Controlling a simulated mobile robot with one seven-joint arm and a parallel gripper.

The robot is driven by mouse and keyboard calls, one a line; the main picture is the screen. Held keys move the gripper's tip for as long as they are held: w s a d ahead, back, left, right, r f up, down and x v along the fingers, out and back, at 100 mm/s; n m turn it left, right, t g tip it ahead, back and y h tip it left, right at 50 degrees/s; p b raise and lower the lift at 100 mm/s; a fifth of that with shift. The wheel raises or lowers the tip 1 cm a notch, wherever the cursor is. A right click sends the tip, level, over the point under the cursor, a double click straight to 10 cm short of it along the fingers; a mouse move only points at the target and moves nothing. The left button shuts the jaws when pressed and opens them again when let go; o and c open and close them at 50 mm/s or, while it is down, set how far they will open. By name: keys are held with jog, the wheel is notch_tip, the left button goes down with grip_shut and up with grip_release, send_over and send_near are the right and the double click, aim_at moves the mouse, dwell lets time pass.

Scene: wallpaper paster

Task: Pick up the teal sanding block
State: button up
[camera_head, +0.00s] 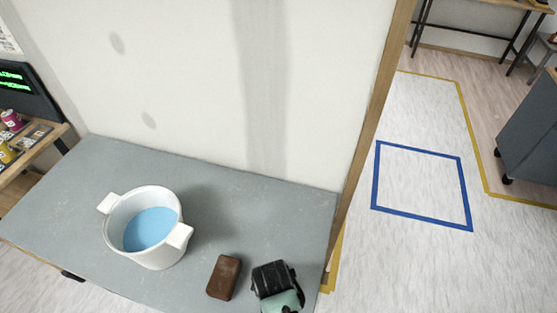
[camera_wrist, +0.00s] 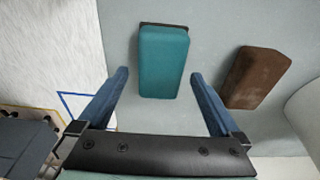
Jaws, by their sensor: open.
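The teal sanding block (camera_wrist: 164,62) lies on the grey table top in the wrist view, with a dark edge showing at its far end. My gripper (camera_wrist: 160,76) is open, its two blue fingers apart on either side of the block's near part as seen from the wrist. The block looks untouched, with a gap to each finger; how far below the fingertips it lies I cannot tell. In the head view my gripper (camera_head: 272,280) is the black and teal part over the table's near right corner. It appears to hide the block there.
A brown block (camera_head: 224,277) lies close beside my gripper; it also shows right of the teal block in the wrist view (camera_wrist: 258,77). A white bucket (camera_head: 150,258) with blue contents stands farther left on the grey table (camera_head: 85,215). A wall panel (camera_head: 200,90) rises behind.

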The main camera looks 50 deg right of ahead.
jog(key=shift+w+d+f, duration=0.1)
jog(key=shift+d+f, duration=0.05)
jog(key=shift+f, duration=0.7)
jog(key=shift+w+d+f, duration=0.1)
jog(key=shift+d+f, duration=0.1)
jog(key=shift+f, duration=0.6)
jog(key=shift+w+d+f, duration=0.1)
jog(key=shift+d+f, duration=0.05)
jog(key=shift+f, duration=0.7)
jog(key=c, duration=1.3)
jog(key=shift+r, duration=0.15)
notch_tip(320, 180, up, 10)
jog(key=shift+f, duration=0.1)
